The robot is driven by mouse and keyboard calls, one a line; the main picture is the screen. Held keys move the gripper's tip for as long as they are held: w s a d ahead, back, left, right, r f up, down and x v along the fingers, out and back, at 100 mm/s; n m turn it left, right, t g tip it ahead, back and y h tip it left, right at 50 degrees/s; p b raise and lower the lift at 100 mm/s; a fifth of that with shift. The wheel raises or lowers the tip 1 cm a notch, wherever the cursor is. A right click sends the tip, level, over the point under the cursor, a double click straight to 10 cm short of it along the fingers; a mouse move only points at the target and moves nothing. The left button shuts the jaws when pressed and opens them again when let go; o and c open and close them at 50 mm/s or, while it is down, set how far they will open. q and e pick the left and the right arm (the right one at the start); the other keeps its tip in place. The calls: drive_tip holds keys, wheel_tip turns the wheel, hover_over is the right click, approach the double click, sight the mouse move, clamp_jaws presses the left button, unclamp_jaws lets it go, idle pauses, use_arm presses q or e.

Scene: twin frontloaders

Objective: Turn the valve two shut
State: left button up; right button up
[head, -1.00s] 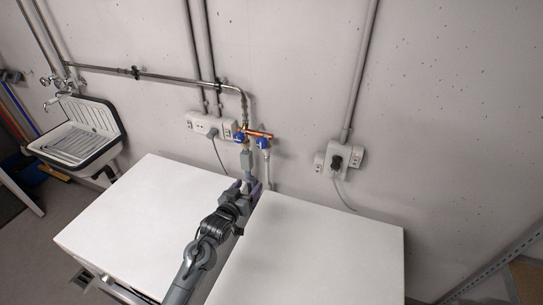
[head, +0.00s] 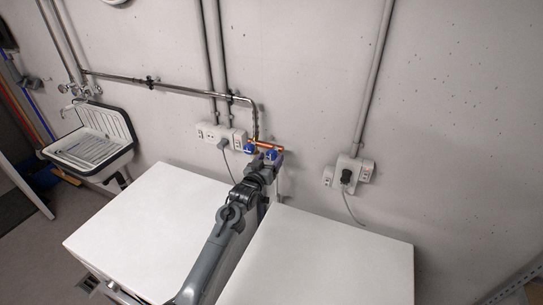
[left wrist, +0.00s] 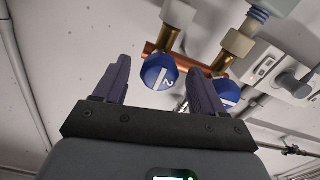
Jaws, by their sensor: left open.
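Two blue valve knobs sit on a copper pipe (head: 266,145) on the wall. Valve two (left wrist: 160,72), marked with a 2 and a white bar, is the right knob (head: 271,154) in the head view, just beyond my gripper. The other knob (head: 249,149) is to its left and shows partly behind a finger in the left wrist view (left wrist: 228,92). My left gripper (head: 266,165) is open, and its fingers (left wrist: 160,68) appear on either side of valve two in the wrist view. I cannot tell whether they touch it. My right gripper is not in view.
Two white machine tops (head: 150,232) (head: 325,262) stand below, with a narrow gap between them. Wall sockets (head: 220,135) are left of the valves, and another socket (head: 352,170) with a plugged cable is to the right. A sink (head: 95,140) is at far left.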

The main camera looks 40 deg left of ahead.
use_arm(q)
drive_tip(key=shift+x, duration=1.05)
drive_tip(key=shift+c, duration=0.3)
drive_tip(key=c, duration=0.9)
drive_tip(key=shift+c, duration=0.2)
